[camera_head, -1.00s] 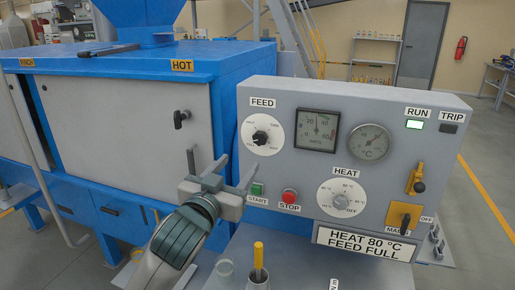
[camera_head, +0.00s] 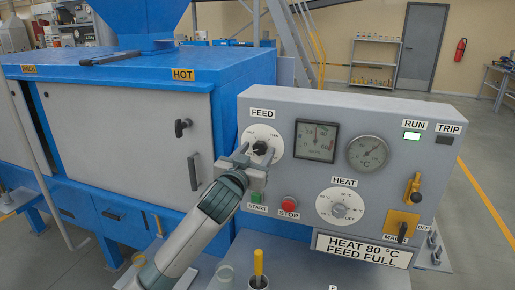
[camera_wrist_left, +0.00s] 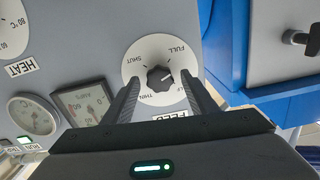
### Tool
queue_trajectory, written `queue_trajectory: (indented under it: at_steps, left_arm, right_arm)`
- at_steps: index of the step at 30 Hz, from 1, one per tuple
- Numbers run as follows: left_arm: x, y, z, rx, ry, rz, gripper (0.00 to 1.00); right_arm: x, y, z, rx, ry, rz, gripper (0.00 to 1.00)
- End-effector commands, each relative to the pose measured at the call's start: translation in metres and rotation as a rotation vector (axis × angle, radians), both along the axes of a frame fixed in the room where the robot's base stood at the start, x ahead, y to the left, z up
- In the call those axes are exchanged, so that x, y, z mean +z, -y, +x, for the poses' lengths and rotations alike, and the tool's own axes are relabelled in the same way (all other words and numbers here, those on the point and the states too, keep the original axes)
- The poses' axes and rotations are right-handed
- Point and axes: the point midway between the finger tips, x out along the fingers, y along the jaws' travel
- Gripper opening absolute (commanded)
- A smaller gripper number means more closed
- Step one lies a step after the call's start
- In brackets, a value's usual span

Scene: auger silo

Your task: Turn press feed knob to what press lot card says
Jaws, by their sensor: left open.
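The press feed knob (camera_head: 260,148) is a black knob on a round white dial under the FEED label on the grey panel. In the left wrist view the knob (camera_wrist_left: 159,78) lies between the finger lines, with SHUT, FULL and THIN readable around it. Its pale mark seems to point right there, below FULL; the exact setting is hard to read. My left gripper (camera_head: 254,158) is open in front of the dial. Its fingers (camera_wrist_left: 162,92) lie either side of the knob; I cannot tell if they touch it. The lot card (camera_head: 361,249) reads "HEAT 80 °C FEED FULL". My right gripper is out of view.
A green START button (camera_head: 257,196) and a red STOP button (camera_head: 289,203) sit just below the gripper. The HEAT knob (camera_head: 339,210), gauges and a yellow switch (camera_head: 402,226) are further right. A cup with a yellow-handled tool (camera_head: 259,268) stands below the panel.

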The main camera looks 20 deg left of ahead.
Motion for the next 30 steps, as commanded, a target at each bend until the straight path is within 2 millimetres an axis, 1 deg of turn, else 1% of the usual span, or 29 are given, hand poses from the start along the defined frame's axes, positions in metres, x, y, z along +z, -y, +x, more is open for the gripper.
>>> queue_trajectory:
  at_steps: [4,12,13,14,15,18,25,30]
  left_arm:
    - [0.0006,0.0003,0.0063,0.0,0.001,0.0,0.53]
    - [0.0,0.0004,0.0069,-0.001,0.001,0.0,0.53]
    - [0.0,0.0004,0.0069,-0.001,0.001,0.0,0.5]
    - [0.0,0.0004,0.0069,-0.001,0.001,0.0,0.43]
    - [0.0,0.0004,0.0068,-0.001,0.001,0.0,0.33]
    - [-0.0001,0.0004,0.0068,0.0,0.0,0.0,0.11]
    - [-0.0005,0.0012,0.0068,-0.001,-0.001,-0.025,0.11]
    - [-0.0004,0.002,0.0067,-0.002,-0.006,-0.138,0.11]
  right_arm:
    - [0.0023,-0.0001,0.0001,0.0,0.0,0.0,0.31]
    - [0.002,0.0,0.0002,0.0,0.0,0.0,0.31]
    - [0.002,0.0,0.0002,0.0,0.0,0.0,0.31]
    - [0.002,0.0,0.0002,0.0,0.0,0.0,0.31]
    - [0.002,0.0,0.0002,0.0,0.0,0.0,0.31]
    - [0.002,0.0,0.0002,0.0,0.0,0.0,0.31]
    - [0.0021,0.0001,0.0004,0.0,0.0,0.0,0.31]
    - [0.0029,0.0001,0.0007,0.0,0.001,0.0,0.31]
